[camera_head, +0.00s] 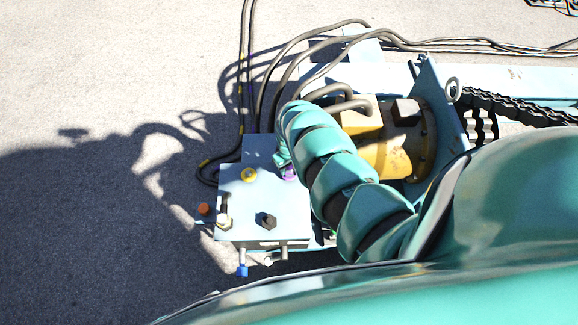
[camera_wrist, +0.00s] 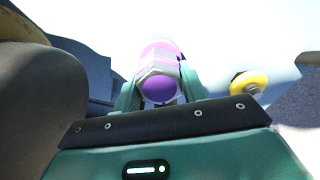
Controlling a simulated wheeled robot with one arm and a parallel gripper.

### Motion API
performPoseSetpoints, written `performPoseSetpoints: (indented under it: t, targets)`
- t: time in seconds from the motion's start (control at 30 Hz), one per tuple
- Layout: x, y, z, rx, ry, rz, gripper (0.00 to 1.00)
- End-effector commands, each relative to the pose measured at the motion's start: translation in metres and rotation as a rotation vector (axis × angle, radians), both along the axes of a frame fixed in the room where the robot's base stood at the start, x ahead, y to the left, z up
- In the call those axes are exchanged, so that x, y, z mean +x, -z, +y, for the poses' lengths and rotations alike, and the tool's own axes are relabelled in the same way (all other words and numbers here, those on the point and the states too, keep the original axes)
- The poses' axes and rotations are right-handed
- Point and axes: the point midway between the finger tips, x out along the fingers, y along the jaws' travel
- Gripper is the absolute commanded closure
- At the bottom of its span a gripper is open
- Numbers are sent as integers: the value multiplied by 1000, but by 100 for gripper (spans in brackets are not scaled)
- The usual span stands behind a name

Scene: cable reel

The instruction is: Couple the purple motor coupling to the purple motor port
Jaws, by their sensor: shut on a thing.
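My gripper (camera_wrist: 158,76) is shut on a purple and white part (camera_wrist: 157,88), which I take to be the purple motor coupling. One teal finger is on each side of it, and its rounded purple end faces the wrist camera. In the head view a small purple patch (camera_head: 289,173) shows beside my gripper (camera_head: 282,163), at the right edge of the pale blue box (camera_head: 238,195). My arm hides most of that spot. I cannot make out the purple motor port separately, nor tell whether the coupling touches it.
The box top carries a yellow fitting (camera_head: 249,175), a black one (camera_head: 267,221) and a cream one (camera_head: 224,222). An orange fitting (camera_head: 204,209) and a blue one (camera_head: 242,270) are at its sides.

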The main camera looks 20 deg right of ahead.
Motion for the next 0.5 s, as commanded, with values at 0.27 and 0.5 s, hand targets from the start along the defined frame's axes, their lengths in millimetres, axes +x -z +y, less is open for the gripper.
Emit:
performPoseSetpoints:
  t: [0.27, 0.5]
  targets:
    - [1, 5, 0, 0, 0, -1, 86]
    - [0, 6, 0, 0, 0, -1, 33]
